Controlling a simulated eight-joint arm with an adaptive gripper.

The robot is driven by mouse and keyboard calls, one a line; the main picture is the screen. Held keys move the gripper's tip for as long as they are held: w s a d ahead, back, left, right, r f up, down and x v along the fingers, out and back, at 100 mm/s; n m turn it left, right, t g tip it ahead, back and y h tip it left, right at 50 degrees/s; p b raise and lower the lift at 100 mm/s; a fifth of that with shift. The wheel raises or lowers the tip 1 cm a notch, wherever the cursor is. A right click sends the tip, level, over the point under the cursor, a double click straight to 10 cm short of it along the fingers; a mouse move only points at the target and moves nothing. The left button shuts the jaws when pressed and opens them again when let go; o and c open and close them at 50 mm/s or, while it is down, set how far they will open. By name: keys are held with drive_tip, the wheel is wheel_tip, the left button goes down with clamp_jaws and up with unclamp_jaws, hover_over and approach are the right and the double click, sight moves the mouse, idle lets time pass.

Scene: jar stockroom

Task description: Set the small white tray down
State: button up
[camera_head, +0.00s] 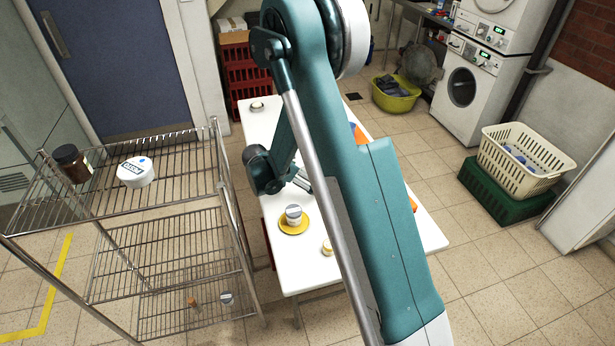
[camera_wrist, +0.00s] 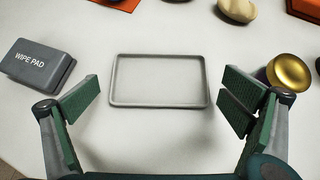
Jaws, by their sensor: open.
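The small tray (camera_wrist: 158,104), pale inside with a grey rim, lies flat on the white table in the wrist view. My gripper (camera_wrist: 162,90) is open, with one green-padded finger on each side of the tray. The fingers look apart from the rim, and nothing is held between them. In the head view my gripper (camera_head: 302,182) is partly visible over the white table (camera_head: 290,268). My arm covers much of the table there, and I cannot make out the tray in that view.
A grey wipe pad box (camera_wrist: 40,66) is close by my left finger. A gold-topped jar (camera_wrist: 290,72) is close by the right one. A jar on a yellow saucer (camera_head: 294,228) stands on the table. A wire shelf (camera_head: 180,190) stands left of the table.

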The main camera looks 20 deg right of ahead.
drive_tip(key=shift+p+v, duration=0.55)
drive_tip(key=shift+v, duration=2.75)
drive_tip(key=shift+r, duration=0.1)
drive_tip(key=shift+s+d+r, duration=0.1)
drive_tip(key=shift+s+r, duration=0.05)
drive_tip(key=shift+r, duration=0.35)
drive_tip(key=s+d+r+m+t+y, duration=0.15)
drive_tip(key=s+r+m+y, duration=0.25)
drive_tip(key=s+r+m, duration=1.05)
drive_tip(key=s+r+m+t+y, duration=0.1)
drive_tip(key=s+r+m, duration=0.3)
drive_tip(key=s, duration=0.9)
drive_tip(key=s+a+r+m+t+y, duration=0.1)
drive_tip(key=s+r+m+y, duration=0.2)
drive_tip(key=s+r, duration=0.4)
drive_tip(key=s+m, duration=0.1)
drive_tip(key=s, duration=0.4)
drive_tip(key=shift+s+a, duration=0.2)
drive_tip(key=shift+s, duration=0.15)
